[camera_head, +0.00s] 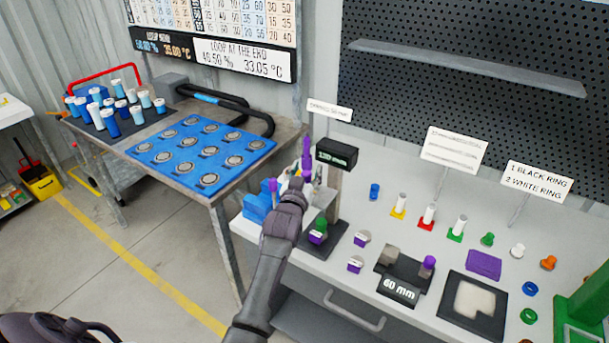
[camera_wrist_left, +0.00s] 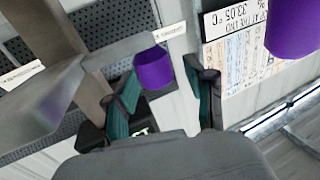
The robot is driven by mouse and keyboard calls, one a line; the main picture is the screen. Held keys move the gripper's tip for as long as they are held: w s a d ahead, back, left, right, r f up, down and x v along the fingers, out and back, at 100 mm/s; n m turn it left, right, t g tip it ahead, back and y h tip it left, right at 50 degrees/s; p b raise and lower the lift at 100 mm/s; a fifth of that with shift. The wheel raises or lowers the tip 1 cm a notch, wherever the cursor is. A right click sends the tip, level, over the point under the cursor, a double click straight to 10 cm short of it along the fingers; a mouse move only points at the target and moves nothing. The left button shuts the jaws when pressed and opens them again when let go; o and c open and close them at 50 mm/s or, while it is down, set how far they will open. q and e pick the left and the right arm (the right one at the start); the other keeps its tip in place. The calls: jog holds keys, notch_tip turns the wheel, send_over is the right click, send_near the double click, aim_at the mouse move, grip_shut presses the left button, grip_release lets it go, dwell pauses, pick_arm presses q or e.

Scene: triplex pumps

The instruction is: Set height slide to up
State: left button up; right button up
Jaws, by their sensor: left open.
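The height gauge stand at the left end of the grey workbench carries a black display reading about 130 mm (camera_head: 337,153). A purple upright part (camera_head: 306,158) shows beside the display. My left gripper (camera_head: 296,184) is at this stand and covers part of it. In the left wrist view my left gripper (camera_wrist_left: 164,85) is open, with a purple cylinder (camera_wrist_left: 153,70) showing between its fingers; I cannot tell whether they touch it. A larger purple piece (camera_wrist_left: 293,27) is close at the upper right. The slide's exact position is partly hidden.
A black 60 mm block (camera_head: 399,290), a black tray (camera_head: 472,305) and several small coloured parts stand on the workbench (camera_head: 345,292). A blue tray (camera_head: 203,155) lies on the left table. A perforated panel (camera_head: 480,90) stands behind the bench.

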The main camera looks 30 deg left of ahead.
pick_arm(q)
jog(key=v, duration=1.2)
jog(key=shift+f, duration=0.1)
jog(key=s+d+f+m+g+h, duration=0.25)
jog(key=s+f+g, duration=0.25)
jog(key=s, duration=0.5)
jog(key=s+d+f+m+g+h, duration=0.1)
jog(key=s+d+f+g, duration=0.3)
jog(key=s, duration=0.6)
jog(key=s+d+f+m+g+h, duration=0.15)
jog(key=s+f+g, duration=0.4)
jog(key=s, duration=0.55)
notch_tip(320, 180, down, 27)
jog(key=s+a+f+g, duration=0.2)
jog(key=s+f, duration=1.4)
jog(key=s, duration=0.1)
jog(key=shift+s+y+b, duration=0.2)
jog(key=shift+y+b, duration=0.1)
jog(key=shift+b, duration=0.15)
